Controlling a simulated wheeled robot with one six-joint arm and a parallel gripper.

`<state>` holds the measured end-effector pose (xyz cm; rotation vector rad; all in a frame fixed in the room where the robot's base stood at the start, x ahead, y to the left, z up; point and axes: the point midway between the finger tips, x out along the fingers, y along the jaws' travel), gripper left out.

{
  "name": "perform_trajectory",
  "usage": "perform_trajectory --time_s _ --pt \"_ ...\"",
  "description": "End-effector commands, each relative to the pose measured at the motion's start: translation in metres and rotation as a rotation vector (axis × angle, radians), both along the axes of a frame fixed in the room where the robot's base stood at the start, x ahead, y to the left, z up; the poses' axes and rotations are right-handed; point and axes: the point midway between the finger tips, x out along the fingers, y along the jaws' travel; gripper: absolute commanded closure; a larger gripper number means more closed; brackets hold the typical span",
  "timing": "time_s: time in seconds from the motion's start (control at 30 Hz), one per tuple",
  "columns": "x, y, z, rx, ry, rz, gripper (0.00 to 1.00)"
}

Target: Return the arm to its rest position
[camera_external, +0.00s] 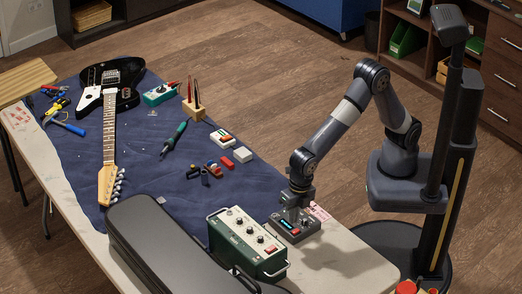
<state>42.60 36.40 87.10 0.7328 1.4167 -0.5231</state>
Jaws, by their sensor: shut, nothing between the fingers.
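My arm reaches from its column at the right over the near end of the workbench. My gripper (293,213) points down just above or at a small dark box with a lit display (295,227). Its fingers are small in this view, and I cannot tell whether they touch the box. The gripper is shut with nothing seen between the fingers.
A green amplifier-like unit (247,243) and a black case (180,250) stand left of my gripper. A black guitar (108,130) and small tools lie on the blue cloth (75,165). The bench's near right corner (355,265) is bare.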

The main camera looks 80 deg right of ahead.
Motion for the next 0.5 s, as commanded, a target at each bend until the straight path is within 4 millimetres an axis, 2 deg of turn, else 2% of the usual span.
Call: perform_trajectory --time_s 0.03,0.1,0.3,0.5 --pt "-0.001 -0.001 -0.004 0.012 -0.013 0.000 1.00" --pt "-0.002 -0.001 0.017 0.014 -0.015 0.000 1.00" --pt "-0.006 -0.005 0.048 0.012 -0.012 0.000 1.00" --pt "-0.007 -0.007 0.062 0.010 -0.011 0.000 1.00"
